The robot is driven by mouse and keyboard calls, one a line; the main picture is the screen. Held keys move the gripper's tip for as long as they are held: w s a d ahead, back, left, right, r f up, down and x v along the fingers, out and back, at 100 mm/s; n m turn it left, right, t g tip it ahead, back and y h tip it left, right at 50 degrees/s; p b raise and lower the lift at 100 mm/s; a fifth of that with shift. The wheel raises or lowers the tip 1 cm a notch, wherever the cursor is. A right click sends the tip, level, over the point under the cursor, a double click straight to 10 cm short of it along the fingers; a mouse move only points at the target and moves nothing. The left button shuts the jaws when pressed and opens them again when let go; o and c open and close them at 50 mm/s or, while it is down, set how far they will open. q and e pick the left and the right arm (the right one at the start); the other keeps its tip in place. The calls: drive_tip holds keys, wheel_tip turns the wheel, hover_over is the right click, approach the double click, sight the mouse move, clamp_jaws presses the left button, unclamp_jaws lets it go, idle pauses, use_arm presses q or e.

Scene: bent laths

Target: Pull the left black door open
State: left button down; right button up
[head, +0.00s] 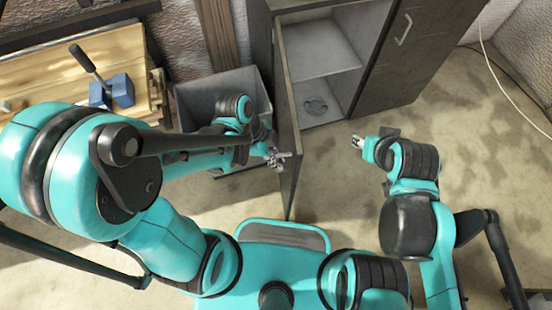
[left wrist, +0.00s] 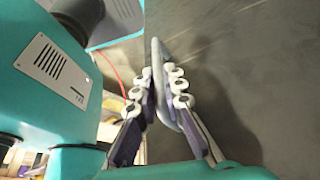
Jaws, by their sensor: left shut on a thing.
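The left black door (head: 287,130) of the dark cabinet stands wide open, swung out toward me and seen nearly edge-on in the head view. My left gripper (head: 277,158) is at the door's left side, near its free end. In the left wrist view the gripper (left wrist: 160,95) has its fingers on both sides of a grey bar handle (left wrist: 158,52) and is shut on it. The dark door face (left wrist: 235,60) fills the right of that view. My right gripper (head: 361,143) is over the floor right of the door, apart from it; its jaws are too small to read.
The right door (head: 410,65) is shut, with a handle (head: 403,28). A grey bin (head: 190,95) and a wooden bench (head: 50,85) with a blue-based tool stand left. Carpet (head: 470,150) is clear at right.

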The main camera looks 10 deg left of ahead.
use_arm(q)
drive_tip(key=c, duration=1.6)
unclamp_jaws()
drive_tip(key=v, duration=1.2)
drive_tip(key=a+r+n+t+y, duration=0.1)
drive_tip(key=a+n+t+y, duration=0.1)
drive_tip(key=n, duration=0.7)
drive_tip(key=w+a+r+n+t+y, duration=0.1)
drive_tip(key=a+n+t+y, duration=0.1)
drive_tip(key=a+n+t, duration=0.3)
drive_tip(key=a+n, duration=0.1)
drive_tip(key=n, duration=0.3)
drive_tip(key=shift+w+a+r+n+t+y, duration=0.15)
drive_tip(key=shift+w+r+n+t+y, duration=0.15)
drive_tip(key=shift+r+n, duration=0.1)
